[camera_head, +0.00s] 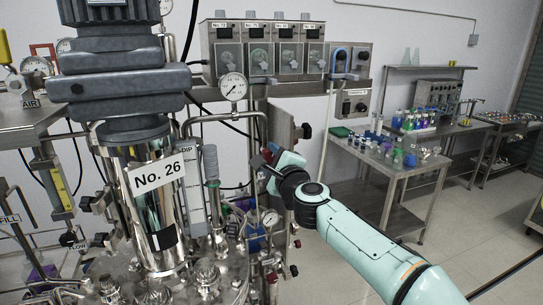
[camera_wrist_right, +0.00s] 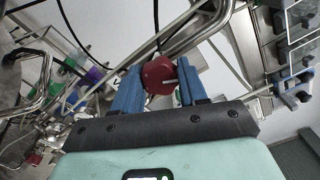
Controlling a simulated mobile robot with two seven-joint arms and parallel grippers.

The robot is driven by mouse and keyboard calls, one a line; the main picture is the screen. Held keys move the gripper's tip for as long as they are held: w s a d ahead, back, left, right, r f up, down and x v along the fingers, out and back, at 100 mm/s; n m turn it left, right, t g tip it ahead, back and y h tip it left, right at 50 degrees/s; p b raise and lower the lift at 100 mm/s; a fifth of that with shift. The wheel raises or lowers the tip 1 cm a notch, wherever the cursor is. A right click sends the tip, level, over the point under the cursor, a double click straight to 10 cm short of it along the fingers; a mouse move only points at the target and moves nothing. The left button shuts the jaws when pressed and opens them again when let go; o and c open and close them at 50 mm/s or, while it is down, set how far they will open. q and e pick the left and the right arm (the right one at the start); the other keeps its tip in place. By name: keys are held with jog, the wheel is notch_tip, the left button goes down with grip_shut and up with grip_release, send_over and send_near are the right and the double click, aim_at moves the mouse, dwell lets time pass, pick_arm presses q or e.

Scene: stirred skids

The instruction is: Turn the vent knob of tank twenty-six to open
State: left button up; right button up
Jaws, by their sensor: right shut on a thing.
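The tank (camera_head: 157,200) with the "No. 26" label stands upright in the left half of the head view, below a large dark motor head. My right gripper (camera_head: 268,160) reaches in beside the steel pipework to the right of the tank; its fingertips are partly hidden there. In the right wrist view my right gripper (camera_wrist_right: 158,88) has its two blue fingers on either side of a dark red knob (camera_wrist_right: 158,74) and is shut on it. A pale pointer or pin shows on the knob. Any open or shut marking is not readable. My left gripper is not in view.
A pressure gauge (camera_head: 233,87) and bent pipes stand close above my right gripper. A control panel (camera_head: 265,50) is on the wall behind. A steel table (camera_head: 370,165) with several bottles stands at the right. Floor at the lower right is clear.

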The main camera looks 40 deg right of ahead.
jog(key=n, duration=0.3)
jog(key=shift+n, duration=0.4)
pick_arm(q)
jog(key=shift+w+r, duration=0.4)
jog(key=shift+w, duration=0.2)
pick_arm(e)
jog(key=n, duration=0.5)
jog(key=shift+f, duration=0.1)
jog(key=shift+n, duration=0.4)
jog(key=o, duration=1.1)
jog(key=shift+c, duration=0.2)
jog(key=shift+s, duration=0.1)
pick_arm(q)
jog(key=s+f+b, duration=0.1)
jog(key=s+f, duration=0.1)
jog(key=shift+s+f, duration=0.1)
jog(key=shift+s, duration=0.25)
pick_arm(e)
jog(key=v, duration=1.3)
jog(key=shift+s, duration=0.15)
